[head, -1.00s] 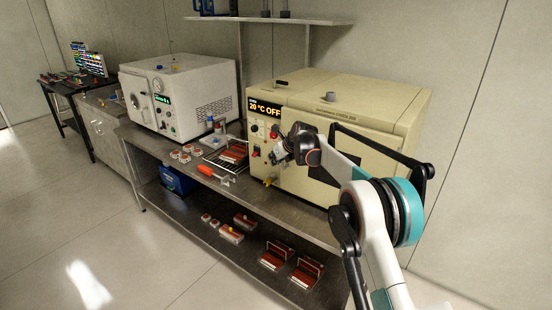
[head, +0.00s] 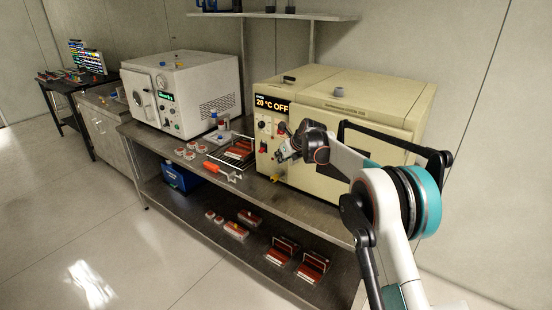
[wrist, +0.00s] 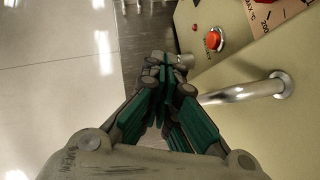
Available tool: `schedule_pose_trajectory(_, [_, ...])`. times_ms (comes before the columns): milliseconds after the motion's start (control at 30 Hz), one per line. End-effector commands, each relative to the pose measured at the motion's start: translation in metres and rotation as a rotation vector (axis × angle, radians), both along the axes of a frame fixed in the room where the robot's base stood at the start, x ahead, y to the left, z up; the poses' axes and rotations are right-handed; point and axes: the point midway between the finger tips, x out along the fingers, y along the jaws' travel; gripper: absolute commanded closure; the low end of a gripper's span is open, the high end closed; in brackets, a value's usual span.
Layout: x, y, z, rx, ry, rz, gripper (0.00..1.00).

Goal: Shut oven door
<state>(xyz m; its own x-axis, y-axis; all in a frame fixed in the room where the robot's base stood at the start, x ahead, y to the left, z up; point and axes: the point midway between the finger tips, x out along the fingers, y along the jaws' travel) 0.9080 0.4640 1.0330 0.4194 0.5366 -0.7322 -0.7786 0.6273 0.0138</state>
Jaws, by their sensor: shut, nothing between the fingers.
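The beige oven (head: 372,92) stands on the right end of the steel bench, its display reading 20 °C OFF. Its front door (head: 308,196) is partly hidden behind my arm and looks flush or nearly flush; I cannot tell whether it is fully closed. In the wrist view, a metal bar handle (wrist: 250,91) sticks out from the beige front, right of my fingers. My gripper (wrist: 160,68) is shut and empty beside the handle, with no clear contact. In the head view, my gripper (head: 283,153) is in front of the oven's control panel.
A red button (wrist: 213,40) is close to my fingers. A wire rack with red-brown parts (head: 238,150) and an orange-handled tool (head: 220,171) lie left of the oven. A white oven (head: 185,95) stands further left. The floor (head: 110,245) in front is clear.

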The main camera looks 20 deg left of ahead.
Motion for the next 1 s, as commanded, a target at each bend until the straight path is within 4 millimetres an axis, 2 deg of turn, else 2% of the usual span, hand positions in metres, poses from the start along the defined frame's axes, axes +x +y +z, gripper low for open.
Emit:
schedule_pose_trajectory(33, [-0.003,-0.001,-0.001,-0.002,0.004,0.005,1.00])
schedule_pose_trajectory(500, [-0.057,0.020,0.054,-0.002,0.007,0.009,1.00])
schedule_pose_trajectory(800, [-0.072,0.025,0.068,-0.002,0.007,0.008,1.00])
schedule_pose_trajectory(900, [-0.072,0.021,0.072,-0.007,-0.003,0.013,1.00])
schedule_pose_trajectory(1000, [-0.074,0.005,0.083,-0.031,-0.041,0.041,1.00])
